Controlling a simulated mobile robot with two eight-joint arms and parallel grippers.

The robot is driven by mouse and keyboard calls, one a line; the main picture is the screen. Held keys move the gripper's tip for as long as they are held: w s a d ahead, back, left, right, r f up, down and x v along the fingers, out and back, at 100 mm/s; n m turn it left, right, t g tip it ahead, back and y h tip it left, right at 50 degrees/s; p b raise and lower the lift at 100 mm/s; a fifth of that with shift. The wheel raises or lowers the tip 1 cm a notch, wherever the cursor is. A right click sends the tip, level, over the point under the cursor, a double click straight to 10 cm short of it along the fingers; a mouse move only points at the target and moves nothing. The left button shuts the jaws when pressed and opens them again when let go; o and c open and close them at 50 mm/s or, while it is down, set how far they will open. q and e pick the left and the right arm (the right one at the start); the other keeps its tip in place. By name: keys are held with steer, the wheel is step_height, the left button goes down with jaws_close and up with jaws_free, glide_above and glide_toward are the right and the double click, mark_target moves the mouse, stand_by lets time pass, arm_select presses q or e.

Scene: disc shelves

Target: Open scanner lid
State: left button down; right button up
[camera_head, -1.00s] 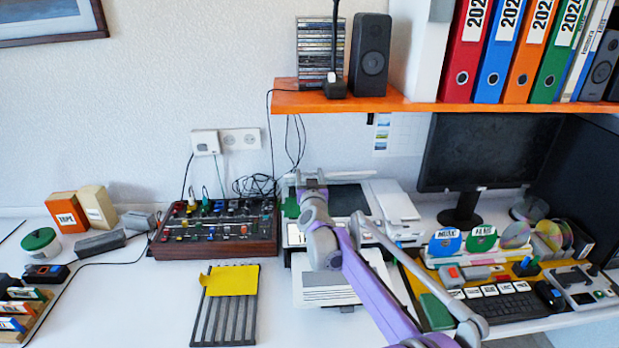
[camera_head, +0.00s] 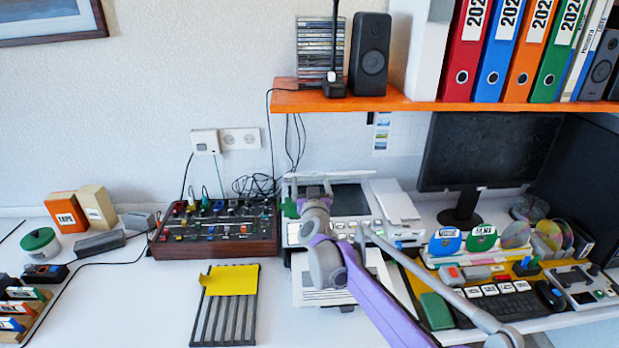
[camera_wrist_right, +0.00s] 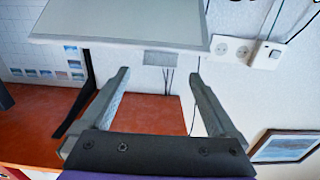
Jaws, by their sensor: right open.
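The scanner (camera_head: 365,224) is a pale box with a dark glass bed (camera_head: 350,198), on the desk below the orange shelf. Its lid (camera_head: 345,174) is raised and shows almost edge-on as a thin pale strip behind the glass. In the right wrist view the lid (camera_wrist_right: 125,22) is a broad pale panel with a small grey tab on its edge, beyond my fingertips. My right gripper (camera_head: 313,192) is over the scanner's left part, in front of the lid; its open fingers (camera_wrist_right: 157,76) hold nothing, and a gap shows between them and the lid. My left gripper is out of view.
The orange shelf (camera_head: 290,101) with a speaker (camera_head: 369,55) and binders hangs above. A mixer (camera_head: 220,230) stands left of the scanner. A monitor (camera_head: 490,150) and keyboard (camera_head: 510,305) are at right.

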steer(key=s, duration=0.6)
steer(key=shift+s, duration=0.25)
steer(key=shift+c, duration=0.3)
